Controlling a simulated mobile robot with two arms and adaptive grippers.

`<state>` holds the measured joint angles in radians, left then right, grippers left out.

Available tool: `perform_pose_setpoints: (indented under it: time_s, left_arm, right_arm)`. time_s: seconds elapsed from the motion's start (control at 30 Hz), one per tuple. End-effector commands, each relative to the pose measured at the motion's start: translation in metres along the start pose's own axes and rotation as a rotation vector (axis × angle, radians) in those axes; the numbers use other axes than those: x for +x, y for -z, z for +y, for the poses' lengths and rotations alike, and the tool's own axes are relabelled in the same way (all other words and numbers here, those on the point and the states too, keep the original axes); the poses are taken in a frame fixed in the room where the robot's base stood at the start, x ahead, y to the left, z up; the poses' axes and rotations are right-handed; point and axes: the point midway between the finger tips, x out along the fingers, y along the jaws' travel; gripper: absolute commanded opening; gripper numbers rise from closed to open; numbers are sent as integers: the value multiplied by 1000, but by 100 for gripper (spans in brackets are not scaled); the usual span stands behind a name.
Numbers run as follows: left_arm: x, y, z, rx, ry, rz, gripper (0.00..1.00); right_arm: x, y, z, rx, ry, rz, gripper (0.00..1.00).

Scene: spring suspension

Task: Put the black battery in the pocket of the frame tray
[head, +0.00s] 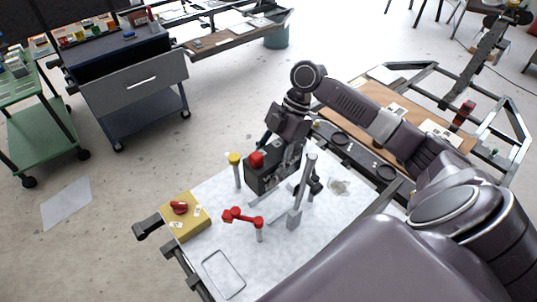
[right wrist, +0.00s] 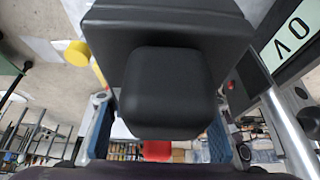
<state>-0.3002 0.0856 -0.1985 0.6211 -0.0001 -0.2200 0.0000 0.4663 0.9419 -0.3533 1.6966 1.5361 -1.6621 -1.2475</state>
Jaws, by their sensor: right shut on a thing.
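The black battery (head: 262,178) is a dark box with a red part on its top, in the middle of the head view. My right gripper (head: 287,150) is shut on it, coming in from the upper right. In the right wrist view the battery (right wrist: 170,85) fills the upper middle, between the two fingers. The frame tray (head: 285,262) is a pale speckled panel with dark side rails. A rounded rectangular outline (head: 223,275), possibly the pocket, shows near its front corner. The battery is over the tray's far part; I cannot tell its height exactly. My left gripper is out of view.
A yellow-capped post (head: 236,170), a red bent pipe (head: 243,217) and a tall grey post (head: 302,195) stand around the battery. A yellow block (head: 185,216) with a red knob sits at the tray's left. The tray's front middle is clear.

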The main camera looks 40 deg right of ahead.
Motion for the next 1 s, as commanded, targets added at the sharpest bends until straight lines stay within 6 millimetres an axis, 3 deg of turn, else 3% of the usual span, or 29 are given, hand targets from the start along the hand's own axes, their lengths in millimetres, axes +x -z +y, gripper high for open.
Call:
perform_pose_setpoints:
  time_s: [0.5,1.0]
  left_arm:
    - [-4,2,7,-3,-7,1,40]
    - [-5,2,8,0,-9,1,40]
  right_arm:
    - [80,-45,3,-2,-8,6,0]
    - [117,-66,3,-2,-8,5,0]
